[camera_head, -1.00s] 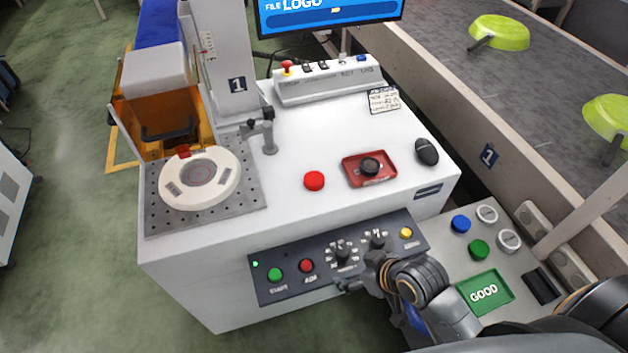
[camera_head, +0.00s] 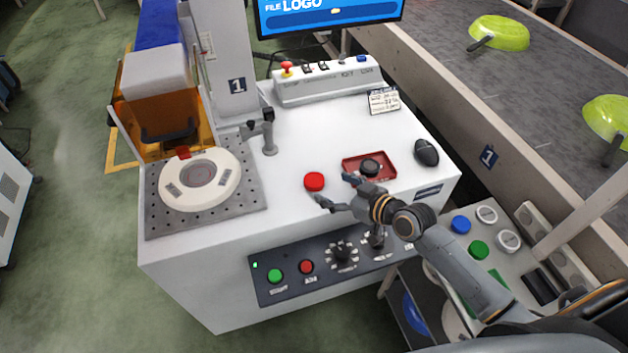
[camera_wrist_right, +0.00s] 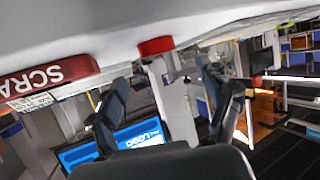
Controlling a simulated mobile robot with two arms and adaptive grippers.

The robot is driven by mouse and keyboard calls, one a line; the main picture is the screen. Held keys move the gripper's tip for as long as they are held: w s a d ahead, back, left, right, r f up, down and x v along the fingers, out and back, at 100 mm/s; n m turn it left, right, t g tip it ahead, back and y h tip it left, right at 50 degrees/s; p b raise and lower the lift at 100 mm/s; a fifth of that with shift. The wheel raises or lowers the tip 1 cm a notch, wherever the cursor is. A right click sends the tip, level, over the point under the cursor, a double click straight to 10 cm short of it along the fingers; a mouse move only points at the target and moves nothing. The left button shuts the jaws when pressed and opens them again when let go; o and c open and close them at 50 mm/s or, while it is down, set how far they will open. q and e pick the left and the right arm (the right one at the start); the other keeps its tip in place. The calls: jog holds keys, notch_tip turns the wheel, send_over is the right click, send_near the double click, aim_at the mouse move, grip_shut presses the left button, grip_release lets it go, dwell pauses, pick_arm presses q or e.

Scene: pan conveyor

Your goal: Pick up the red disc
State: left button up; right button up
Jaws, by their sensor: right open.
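The red disc (camera_head: 314,181) lies flat on the white machine top, between the round white fixture and the red tray. My right gripper (camera_head: 335,191) is open and empty just to the right of the disc, its fingers pointing towards it. In the right wrist view, the disc (camera_wrist_right: 155,46) shows near the top centre, ahead of the gap between the spread fingers (camera_wrist_right: 165,85). The fingers look apart from the disc. My left gripper is not in view.
A red tray (camera_head: 391,173) with a black round piece stands close behind my right gripper. A black mouse (camera_head: 427,152) lies to its right. The control panel (camera_head: 262,287) with knobs is below. The top left of the disc is clear.

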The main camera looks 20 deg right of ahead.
aim_at(314, 179)
jog(key=x, duration=0.6)
jog(key=shift+w+f, duration=0.25)
jog(key=shift+w, duration=0.1)
jog(key=c, duration=1.3)
